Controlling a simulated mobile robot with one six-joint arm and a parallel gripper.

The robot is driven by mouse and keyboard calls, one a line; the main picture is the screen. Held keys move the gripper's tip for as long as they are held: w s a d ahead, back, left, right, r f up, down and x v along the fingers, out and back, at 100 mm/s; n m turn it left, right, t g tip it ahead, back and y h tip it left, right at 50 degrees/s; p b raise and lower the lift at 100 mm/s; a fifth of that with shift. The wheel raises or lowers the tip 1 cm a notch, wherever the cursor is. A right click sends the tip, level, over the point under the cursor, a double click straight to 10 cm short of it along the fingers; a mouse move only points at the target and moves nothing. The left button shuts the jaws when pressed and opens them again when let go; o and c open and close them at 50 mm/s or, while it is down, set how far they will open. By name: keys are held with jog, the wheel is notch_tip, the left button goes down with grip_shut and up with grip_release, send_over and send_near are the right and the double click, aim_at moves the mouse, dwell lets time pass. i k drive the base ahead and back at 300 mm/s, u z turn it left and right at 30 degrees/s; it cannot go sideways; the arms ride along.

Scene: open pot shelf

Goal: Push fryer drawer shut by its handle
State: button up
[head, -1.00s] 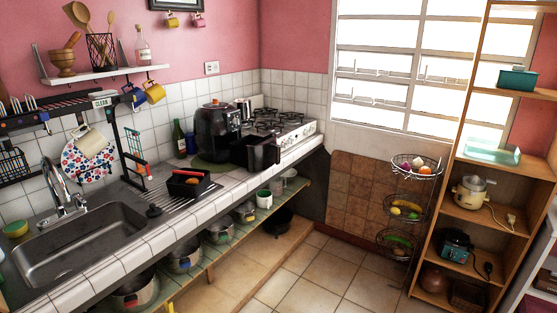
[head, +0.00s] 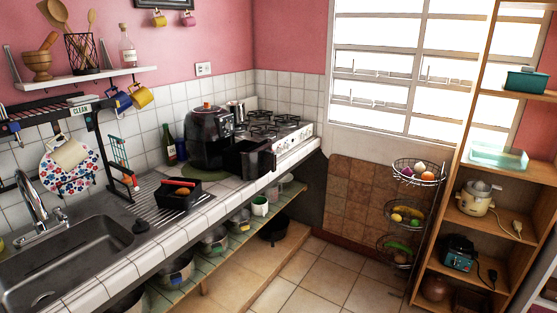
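The black air fryer (head: 209,138) stands on the tiled counter, between the sink side and the stove. Its drawer (head: 245,158) is pulled out toward the counter's front edge, with the dark handle (head: 267,158) at its outer end. The drawer looks open at the top; its inside is too dark to make out. My gripper does not show in the head view.
The stove (head: 276,130) is just beyond the fryer. A black tray with a red item (head: 179,193) sits nearer, beside the sink (head: 73,256). The tiled counter edge (head: 215,211) runs in front. The floor (head: 308,276) is clear; a wire basket stand (head: 405,215) and wooden shelf (head: 465,222) stand right.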

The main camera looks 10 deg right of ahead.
aim_at(249, 160)
jog(key=u, duration=0.1)
jog(key=i, duration=0.65)
jog(key=u, duration=0.75)
jog(key=i, duration=0.65)
jog(key=u, duration=0.3)
